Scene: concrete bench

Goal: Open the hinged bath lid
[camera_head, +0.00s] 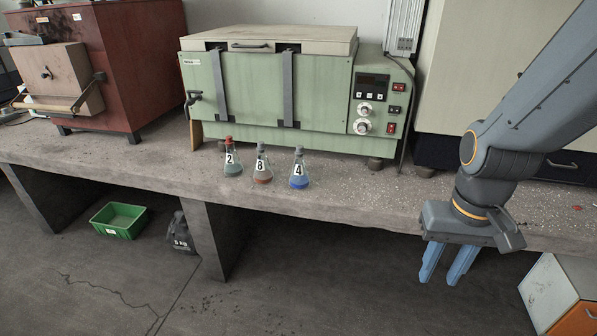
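The green water bath (260,90) stands on the bench, with a control panel at its right end. Its cream lid (300,36) lies flat and closed on top. A dark bar handle (250,45) is at the lid's front edge, left of its middle. Two grey straps run down the bath's front. My gripper (439,281) hangs at the right, in front of the bench edge, pointing down. It is far from the lid, lower and to the right. Its two blue fingers are apart with nothing between them. The lid's hinge is not clearly visible.
A red-brown furnace (135,60) is at the left. A pale cabinet (480,60) stands behind my arm. The bench's right front is clear.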

